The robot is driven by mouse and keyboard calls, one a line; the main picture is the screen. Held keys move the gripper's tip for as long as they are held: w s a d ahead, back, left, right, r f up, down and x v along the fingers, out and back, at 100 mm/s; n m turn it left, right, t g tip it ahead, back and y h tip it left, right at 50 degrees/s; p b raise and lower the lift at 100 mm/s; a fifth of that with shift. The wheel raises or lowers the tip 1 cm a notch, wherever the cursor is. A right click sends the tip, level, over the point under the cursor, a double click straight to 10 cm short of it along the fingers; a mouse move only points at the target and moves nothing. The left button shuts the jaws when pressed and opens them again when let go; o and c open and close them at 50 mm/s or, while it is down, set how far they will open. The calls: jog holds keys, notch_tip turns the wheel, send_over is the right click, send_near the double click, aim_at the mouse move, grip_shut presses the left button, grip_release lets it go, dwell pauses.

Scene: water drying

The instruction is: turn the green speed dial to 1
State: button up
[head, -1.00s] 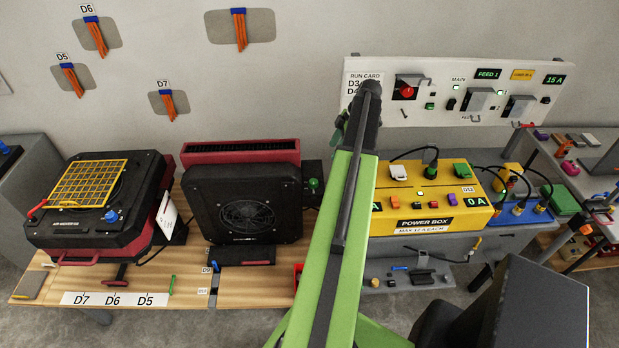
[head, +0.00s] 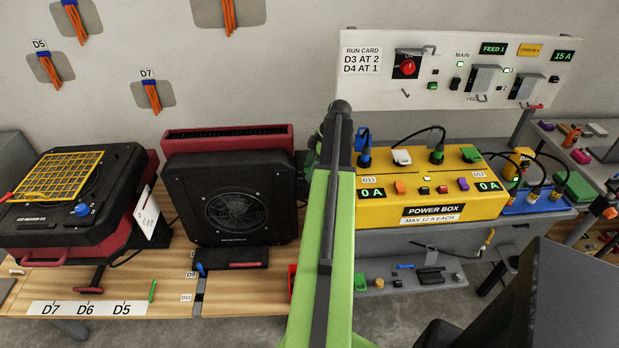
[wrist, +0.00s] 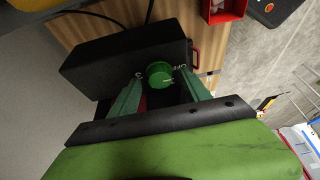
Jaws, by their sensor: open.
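The green speed dial (wrist: 159,75) is a round knob on the side of a black box (wrist: 120,55) in the wrist view. My gripper (wrist: 160,83) is open, with one green finger on each side of the dial. I cannot tell whether either finger touches it. My gripper and the dial are not clearly visible there.
The yellow power box (head: 375,212) stands right of my arm, with cables and plugs on top. A black and red dryer unit (head: 118,225) with a yellow grille is at left. A red bin (wrist: 225,8) is near the bench edge in the wrist view. A switch panel (head: 440,95) is behind.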

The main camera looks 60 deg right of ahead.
jog(key=c, duration=1.2)
jog(key=shift+w+d, duration=0.15)
